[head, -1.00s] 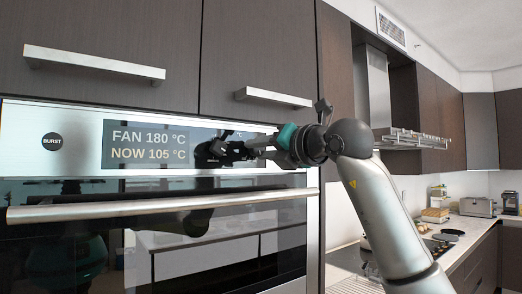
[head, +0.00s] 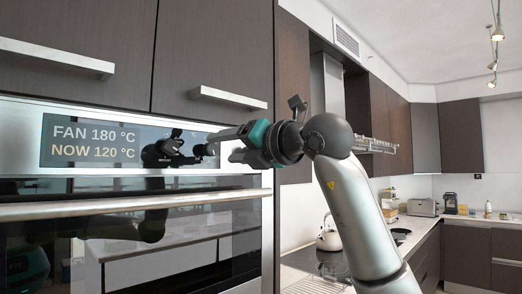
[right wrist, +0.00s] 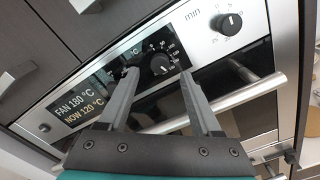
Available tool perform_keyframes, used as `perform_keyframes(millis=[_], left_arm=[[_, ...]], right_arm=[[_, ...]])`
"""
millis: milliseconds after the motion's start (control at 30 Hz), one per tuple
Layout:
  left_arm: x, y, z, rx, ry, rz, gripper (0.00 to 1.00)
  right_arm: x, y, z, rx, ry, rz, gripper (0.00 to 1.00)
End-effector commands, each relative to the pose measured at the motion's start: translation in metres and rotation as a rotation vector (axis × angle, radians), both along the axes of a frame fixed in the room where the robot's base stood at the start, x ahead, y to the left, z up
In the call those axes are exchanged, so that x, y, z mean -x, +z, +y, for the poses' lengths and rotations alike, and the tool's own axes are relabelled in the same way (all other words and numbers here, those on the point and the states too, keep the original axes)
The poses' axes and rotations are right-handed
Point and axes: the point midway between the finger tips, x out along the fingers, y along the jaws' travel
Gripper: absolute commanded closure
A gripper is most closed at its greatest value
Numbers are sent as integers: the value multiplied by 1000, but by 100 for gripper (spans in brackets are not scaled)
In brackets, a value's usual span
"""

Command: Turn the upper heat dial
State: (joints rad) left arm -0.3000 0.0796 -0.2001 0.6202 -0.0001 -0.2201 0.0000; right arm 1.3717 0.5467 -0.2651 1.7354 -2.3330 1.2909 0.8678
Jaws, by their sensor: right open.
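The heat dial is a black round knob (right wrist: 160,65) on the upper oven's steel control panel (right wrist: 176,40), with °C numbers around it. In the right wrist view it appears between the two spread fingers of my right gripper (right wrist: 158,76), beyond their tips; contact does not show. In the head view my right gripper (head: 213,146) reaches toward the panel from the right, open and empty, and the dial is hard to make out. The display (head: 92,142) reads FAN 180 °C and NOW 120 °C. My left gripper is not in view.
A second knob marked "min" (right wrist: 230,22) sits farther along the panel. The oven door's bar handle (head: 120,206) sticks out below the panel. Cupboard handles (head: 228,97) project above. A counter with a kettle (head: 329,236) lies to the right.

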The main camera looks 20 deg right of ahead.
Motion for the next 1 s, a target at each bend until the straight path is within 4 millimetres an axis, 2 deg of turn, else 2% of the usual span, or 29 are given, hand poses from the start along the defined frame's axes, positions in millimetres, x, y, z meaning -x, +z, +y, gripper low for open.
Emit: perform_keyframes(millis=[200, 433, 633, 1000], left_arm=[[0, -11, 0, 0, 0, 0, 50], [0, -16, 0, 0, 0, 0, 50], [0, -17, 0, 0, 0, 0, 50], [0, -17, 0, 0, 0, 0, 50]], right_arm=[[50, -2, -19, 3, -3, -3, 34], [87, -1, -32, 1, -3, -1, 34], [98, 0, -36, 0, 0, 1, 34], [99, 0, -36, 0, 0, 1, 34]])
